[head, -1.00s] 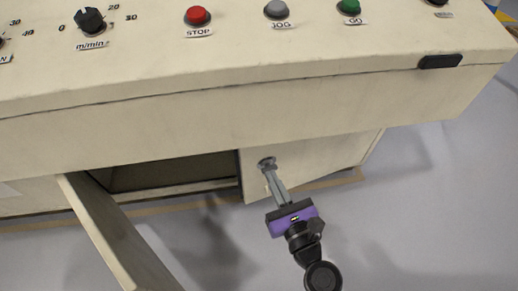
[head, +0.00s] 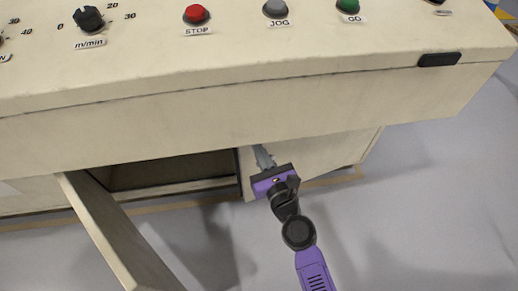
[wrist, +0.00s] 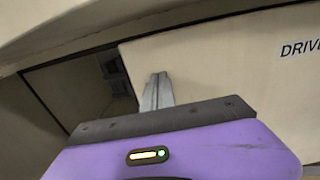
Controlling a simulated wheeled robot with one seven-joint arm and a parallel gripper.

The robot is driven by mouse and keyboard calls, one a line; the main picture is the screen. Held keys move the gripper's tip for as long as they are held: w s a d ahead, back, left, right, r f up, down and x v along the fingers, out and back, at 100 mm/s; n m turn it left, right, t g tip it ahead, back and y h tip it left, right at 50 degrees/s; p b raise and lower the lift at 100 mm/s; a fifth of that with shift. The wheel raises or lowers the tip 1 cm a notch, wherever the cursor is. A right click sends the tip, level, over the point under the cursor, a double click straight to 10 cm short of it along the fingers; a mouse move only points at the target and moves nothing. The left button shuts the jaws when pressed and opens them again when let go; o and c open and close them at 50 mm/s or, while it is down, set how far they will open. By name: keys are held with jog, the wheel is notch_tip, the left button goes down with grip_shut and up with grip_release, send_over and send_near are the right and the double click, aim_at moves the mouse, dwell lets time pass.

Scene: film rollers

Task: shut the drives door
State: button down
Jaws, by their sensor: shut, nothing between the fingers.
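The drives door (head: 320,155) is the right-hand cream panel under the console's overhang. Its label, cut off at "DRIVE", shows on the panel in the wrist view (wrist: 250,65). In the head view its free left edge appears to stand slightly forward of the cabinet base, so it looks a little ajar. My gripper (head: 262,148) is shut and empty, its fingertips at the door's left part, just under the overhang. In the wrist view the shut fingers (wrist: 157,78) point at the panel near its left edge. I cannot tell whether they touch it.
Another door (head: 115,235) swings wide open at the left, beside the dark cabinet opening (head: 170,170). The console (head: 250,95) overhangs above, with a red STOP button (head: 197,14), a JOG button (head: 276,9) and a dial (head: 90,20). Grey floor (head: 430,220) is clear at the right.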

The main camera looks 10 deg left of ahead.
jog(key=shift+m+t+h, duration=0.4)
jog(key=shift+m+h, duration=0.2)
jog(key=shift+h, duration=0.3)
jog(key=shift+a+p+x, duration=0.15)
jog(key=shift+p+x, duration=0.05)
jog(key=shift+x, duration=1.25)
jog(key=shift+a+p+x, duration=0.15)
jog(key=shift+p+x, duration=0.05)
jog(key=shift+x, duration=1.25)
jog(key=shift+s, duration=0.2)
